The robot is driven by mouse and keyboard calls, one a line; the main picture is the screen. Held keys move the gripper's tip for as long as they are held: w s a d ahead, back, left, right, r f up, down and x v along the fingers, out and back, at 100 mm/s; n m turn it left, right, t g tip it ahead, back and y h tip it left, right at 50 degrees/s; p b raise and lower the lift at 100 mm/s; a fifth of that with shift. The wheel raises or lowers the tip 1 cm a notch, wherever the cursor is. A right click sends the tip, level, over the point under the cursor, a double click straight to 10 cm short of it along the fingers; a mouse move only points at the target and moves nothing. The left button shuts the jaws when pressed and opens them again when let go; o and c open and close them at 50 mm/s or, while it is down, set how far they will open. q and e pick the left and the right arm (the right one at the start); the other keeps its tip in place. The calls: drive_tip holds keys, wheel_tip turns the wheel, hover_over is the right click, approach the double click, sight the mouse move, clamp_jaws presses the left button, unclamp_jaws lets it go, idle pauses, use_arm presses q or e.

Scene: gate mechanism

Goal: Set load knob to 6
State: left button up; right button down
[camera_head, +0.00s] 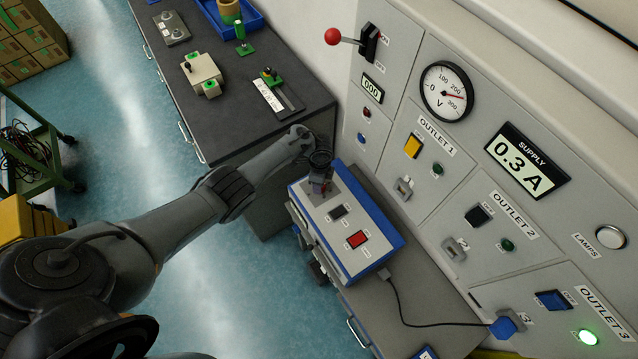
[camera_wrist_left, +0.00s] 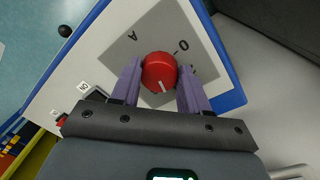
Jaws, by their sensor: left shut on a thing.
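The load box (camera_head: 345,228) is white on top with blue sides and stands on the grey bench. Its red load knob (camera_wrist_left: 158,70) sits on a grey plate, with a white pointer line on its near side in the left wrist view. A "0" mark shows beside it; most other scale marks are hidden or out of view. My left gripper (camera_wrist_left: 160,72) points down at the box with its purple fingers shut on the knob from both sides. In the head view the gripper (camera_head: 319,184) largely hides the knob. My right gripper is not in view.
The box has a black switch (camera_head: 338,212) and a red switch (camera_head: 357,239). Its cord runs to a blue plug (camera_head: 503,327) at outlet 3, whose green lamp (camera_head: 588,337) is lit. The supply display (camera_head: 522,164) reads 0.3 A. The panel stands close on the right.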

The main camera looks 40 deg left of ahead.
use_arm(q)
drive_tip(key=m+b, duration=0.1)
drive_tip(key=m, duration=0.2)
drive_tip(key=shift+w+f+m, duration=0.1)
drive_tip(key=shift+m, duration=0.2)
drive_tip(key=shift+m+y+b, duration=0.3)
drive_tip(key=shift+m+b, duration=0.45)
drive_tip(key=shift+m, duration=0.95)
drive_tip(key=o, duration=1.1)
drive_tip(key=shift+c, duration=0.2)
drive_tip(key=shift+r, duration=0.2)
wheel_tip(320, 180, up, 11)
drive_tip(key=p, duration=0.3)
drive_tip(key=shift+w+f, duration=0.2)
drive_tip(key=shift+w, duration=0.15)
